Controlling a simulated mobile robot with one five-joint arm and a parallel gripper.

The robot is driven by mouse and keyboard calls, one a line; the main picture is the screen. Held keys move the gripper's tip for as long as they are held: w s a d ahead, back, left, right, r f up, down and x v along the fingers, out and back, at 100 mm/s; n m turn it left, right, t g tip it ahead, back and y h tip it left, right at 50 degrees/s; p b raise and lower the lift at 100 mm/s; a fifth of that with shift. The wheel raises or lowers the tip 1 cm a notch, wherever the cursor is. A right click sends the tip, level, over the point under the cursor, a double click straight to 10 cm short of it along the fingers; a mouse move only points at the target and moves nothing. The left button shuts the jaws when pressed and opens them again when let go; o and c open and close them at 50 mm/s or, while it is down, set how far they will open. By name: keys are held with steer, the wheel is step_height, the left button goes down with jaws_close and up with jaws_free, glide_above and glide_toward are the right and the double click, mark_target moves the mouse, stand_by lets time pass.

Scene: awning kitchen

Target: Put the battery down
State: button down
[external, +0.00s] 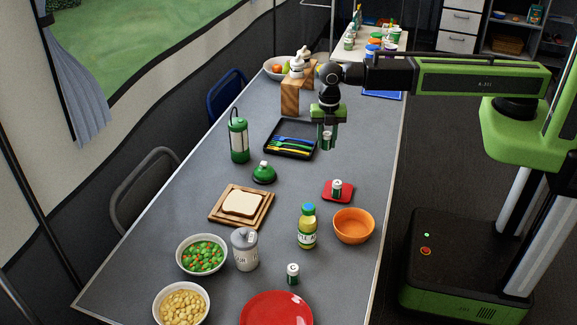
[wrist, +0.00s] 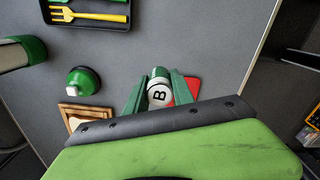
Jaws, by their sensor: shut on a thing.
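My gripper (external: 327,132) points down above the table, near the right end of the black cutlery tray. It is shut on a small green and white battery (external: 327,143), held upright in the air. In the wrist view the battery's white end with a letter B (wrist: 158,95) shows between the green fingers. The mat shows partly beside the fingers in the wrist view (wrist: 193,86). Another similar can-shaped battery (external: 292,270) stands near a red plate.
The black tray (external: 270,149) holds coloured cutlery. A green lantern (external: 238,140), a green dome-shaped item (external: 263,174), a bread board (external: 221,216), a yellow bottle (external: 307,232) and an orange bowl (external: 354,226) stand around. Bare table lies between tray and mat.

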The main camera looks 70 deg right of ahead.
steer(key=s+d+r+n, duration=0.1)
steer(key=s+d+n, duration=0.1)
steer(key=s+d, duration=0.5)
steer(key=a+f+b, duration=0.2)
steer(key=a, duration=0.2)
steer(key=a+f+b, duration=0.2)
steer(key=a, duration=0.2)
steer(key=a+f+b, duration=0.2)
steer(key=a+f, duration=0.1)
steer(key=a, duration=0.2)
steer(key=shift+w, duration=0.25)
step_height(320, 180, down, 4)
steer(key=b, duration=0.4)
steer(key=shift+d+f+b, duration=0.1)
steer(key=shift+f+b, duration=0.1)
steer(key=shift+b, duration=0.1)
steer(key=shift+r, duration=0.25)
steer(key=shift+f, duration=0.2)
steer(key=c, duration=1.1)
jaws_free()
steer(key=shift+r, duration=0.1)
